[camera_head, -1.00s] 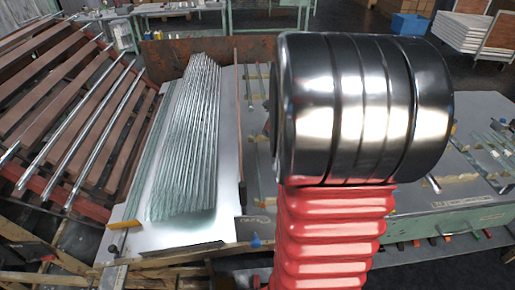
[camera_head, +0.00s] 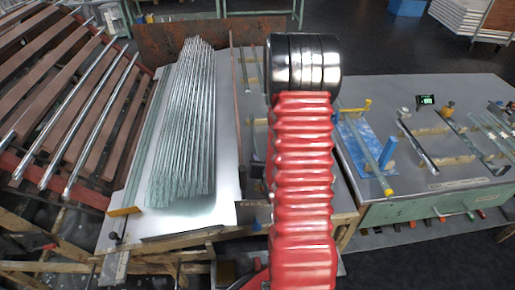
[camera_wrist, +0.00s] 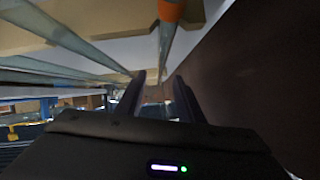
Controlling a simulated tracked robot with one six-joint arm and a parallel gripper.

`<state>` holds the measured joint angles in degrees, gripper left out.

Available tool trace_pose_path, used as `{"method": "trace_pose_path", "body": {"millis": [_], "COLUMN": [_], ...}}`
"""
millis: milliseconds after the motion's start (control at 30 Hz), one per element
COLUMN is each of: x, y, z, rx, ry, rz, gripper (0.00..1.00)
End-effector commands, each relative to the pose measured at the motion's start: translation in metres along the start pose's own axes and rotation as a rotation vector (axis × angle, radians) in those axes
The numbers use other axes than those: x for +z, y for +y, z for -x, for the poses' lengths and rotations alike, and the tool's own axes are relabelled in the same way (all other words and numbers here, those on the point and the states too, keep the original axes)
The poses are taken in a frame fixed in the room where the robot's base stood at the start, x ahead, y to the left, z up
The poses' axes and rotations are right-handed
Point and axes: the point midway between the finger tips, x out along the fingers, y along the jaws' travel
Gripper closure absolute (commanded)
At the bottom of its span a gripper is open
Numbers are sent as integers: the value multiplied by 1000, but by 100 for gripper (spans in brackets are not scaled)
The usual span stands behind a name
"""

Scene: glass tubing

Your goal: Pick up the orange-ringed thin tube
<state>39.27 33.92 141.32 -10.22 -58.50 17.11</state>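The thin tube with the orange ring (camera_wrist: 171,11) shows in the wrist view, running from the top edge down toward the gap between my fingers. My gripper (camera_wrist: 160,77) has its two dark fingers spread apart, with a gap between them. The tube's lower end lines up with this gap, but I cannot tell how far it is from the fingertips. No contact shows. In the head view my own red and black arm hides the gripper, and I cannot make out the orange ring there.
A thicker glass tube (camera_wrist: 75,40) runs at the left of the wrist view, with a dark brown surface (camera_wrist: 245,75) at the right. In the head view a stack of glass tubes (camera_head: 185,125) lies left of my arm, and a bench (camera_head: 440,185) stands right.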

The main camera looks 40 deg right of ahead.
Motion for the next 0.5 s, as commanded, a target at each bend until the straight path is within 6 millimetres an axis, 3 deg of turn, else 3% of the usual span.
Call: {"method": "trace_pose_path", "body": {"millis": [267, 500], "x": [-1, -2], "y": [-1, -1], "z": [-1, -20], "rx": [0, -1], "ry": [2, 3], "rz": [-1, -2], "gripper": [66, 66]}}
